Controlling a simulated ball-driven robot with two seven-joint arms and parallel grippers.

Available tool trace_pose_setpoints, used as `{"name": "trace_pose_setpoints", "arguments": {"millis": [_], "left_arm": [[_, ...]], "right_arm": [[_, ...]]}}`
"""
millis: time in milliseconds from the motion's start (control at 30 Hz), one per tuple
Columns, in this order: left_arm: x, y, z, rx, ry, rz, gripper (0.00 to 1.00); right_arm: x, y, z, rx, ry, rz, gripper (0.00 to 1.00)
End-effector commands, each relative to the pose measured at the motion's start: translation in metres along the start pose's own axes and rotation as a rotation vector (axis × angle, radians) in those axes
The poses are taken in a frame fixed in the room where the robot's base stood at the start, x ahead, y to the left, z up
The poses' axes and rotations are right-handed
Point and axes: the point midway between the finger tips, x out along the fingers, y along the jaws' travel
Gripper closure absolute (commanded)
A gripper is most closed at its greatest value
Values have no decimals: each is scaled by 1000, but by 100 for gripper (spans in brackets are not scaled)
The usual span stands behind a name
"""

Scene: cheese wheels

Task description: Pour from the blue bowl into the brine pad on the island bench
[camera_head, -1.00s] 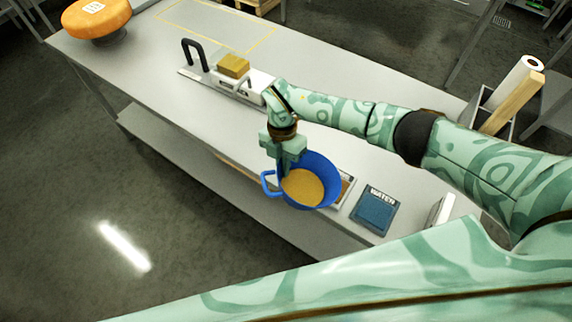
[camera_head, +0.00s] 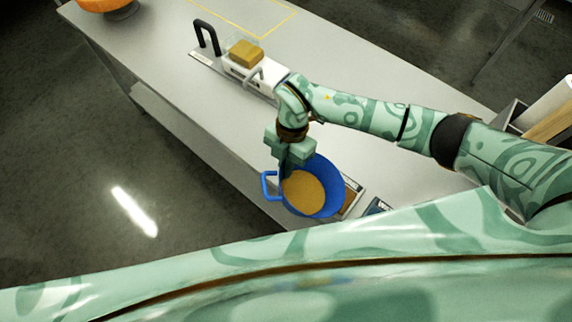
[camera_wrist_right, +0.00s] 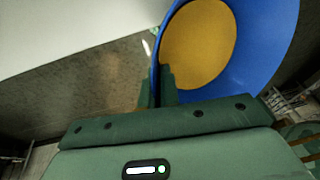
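The blue bowl (camera_head: 328,172) is in the head view at the bench's near edge, with a side handle and a yellow-tan filling (camera_head: 302,193). My right gripper (camera_head: 287,170) is closed on the bowl's rim and holds it over the bench edge. In the right wrist view the bowl (camera_wrist_right: 268,40) fills the upper right, with the fingers (camera_wrist_right: 158,88) at its wall. A brown-topped pad (camera_head: 351,198) lies partly hidden behind the bowl; its label cannot be read, so I cannot tell if it is the brine pad. My left gripper is out of view.
A dark blue pad (camera_head: 377,206) sits to the right, mostly covered by my near arm. A white device with a yellow block (camera_head: 246,53) stands farther back on the grey bench (camera_head: 160,60). An orange wheel (camera_head: 103,4) is at the top left.

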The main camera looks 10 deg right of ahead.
Motion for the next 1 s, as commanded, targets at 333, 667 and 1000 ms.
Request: {"name": "trace_pose_setpoints", "arguments": {"millis": [333, 667, 1000], "left_arm": [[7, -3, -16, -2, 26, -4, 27], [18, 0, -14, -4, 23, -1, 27], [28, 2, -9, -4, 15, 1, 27]], "right_arm": [[-10, -3, -1, -34, 89, 69, 100], [-18, -6, 0, -67, 175, 136, 100], [-25, -10, 1, -91, 244, 189, 100]]}}
